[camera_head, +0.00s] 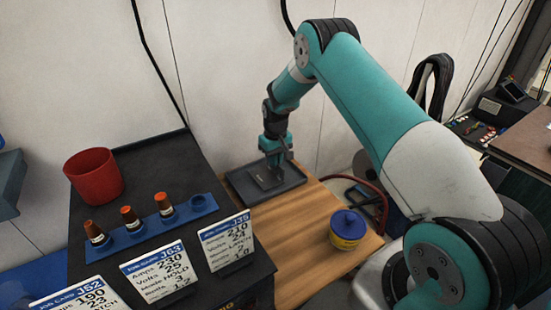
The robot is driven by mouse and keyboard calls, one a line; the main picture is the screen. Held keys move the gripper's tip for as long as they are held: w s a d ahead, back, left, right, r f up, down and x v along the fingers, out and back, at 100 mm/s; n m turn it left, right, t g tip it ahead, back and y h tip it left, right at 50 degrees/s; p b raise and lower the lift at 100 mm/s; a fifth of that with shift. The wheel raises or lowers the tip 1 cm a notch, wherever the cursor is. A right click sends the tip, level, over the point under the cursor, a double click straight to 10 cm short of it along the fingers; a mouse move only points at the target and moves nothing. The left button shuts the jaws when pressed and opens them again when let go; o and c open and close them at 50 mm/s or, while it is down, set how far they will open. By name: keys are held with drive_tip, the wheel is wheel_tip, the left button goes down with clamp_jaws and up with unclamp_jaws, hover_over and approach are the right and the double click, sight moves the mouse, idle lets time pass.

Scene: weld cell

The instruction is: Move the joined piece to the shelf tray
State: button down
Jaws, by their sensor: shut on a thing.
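My gripper (275,161) points down over a dark grey tray (293,184) on a wooden surface in the middle of the view. It is shut on a small grey metal piece (267,180), which looks like the joined piece. The piece is low, at the tray's floor; I cannot tell whether it touches. The fingers are small and partly blend into the piece. I cannot tell from this view whether this tray is the shelf tray.
A dark cabinet on the left bears a red cup (94,176), a blue holder (150,229) with several orange-topped bottles, and white job cards (227,240). A blue-lidded yellow tub (347,229) stands on the wood at right. A grey ledge (9,184) juts in at far left.

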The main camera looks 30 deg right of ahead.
drive_tip(key=shift+f, duration=0.2)
drive_tip(key=c, duration=1.2)
unclamp_jaws()
drive_tip(key=shift+o, duration=0.2)
wheel_tip(320, 180, up, 9)
drive_tip(key=p, duration=0.5)
